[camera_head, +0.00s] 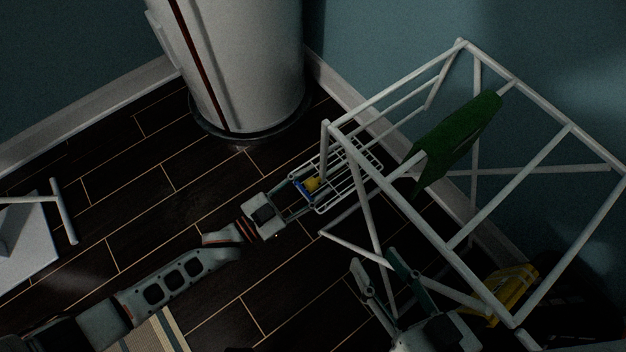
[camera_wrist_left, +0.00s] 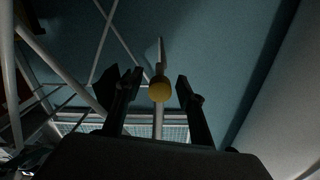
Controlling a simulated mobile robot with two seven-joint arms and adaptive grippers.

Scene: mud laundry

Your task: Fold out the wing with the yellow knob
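The white drying rack (camera_head: 375,185) stands at the right of the head view. Its white wire wing (camera_head: 350,172) hangs at the near left side, low against the rack. The yellow knob (camera_head: 312,184) shows at the wing's left edge. My left gripper (camera_head: 297,197) reaches toward it from the left. In the left wrist view the yellow knob (camera_wrist_left: 159,90) lies between the two spread fingers of my left gripper (camera_wrist_left: 160,82), with gaps at both sides. My right gripper (camera_head: 388,278) is open and empty, in front of the rack's lower part.
A green cloth (camera_head: 455,138) hangs on the rack. A white cylindrical tank (camera_head: 245,65) stands behind at the wall. A yellow object (camera_head: 510,288) lies at the lower right. A white item (camera_head: 25,240) is at the left edge. The dark floor between is mostly clear.

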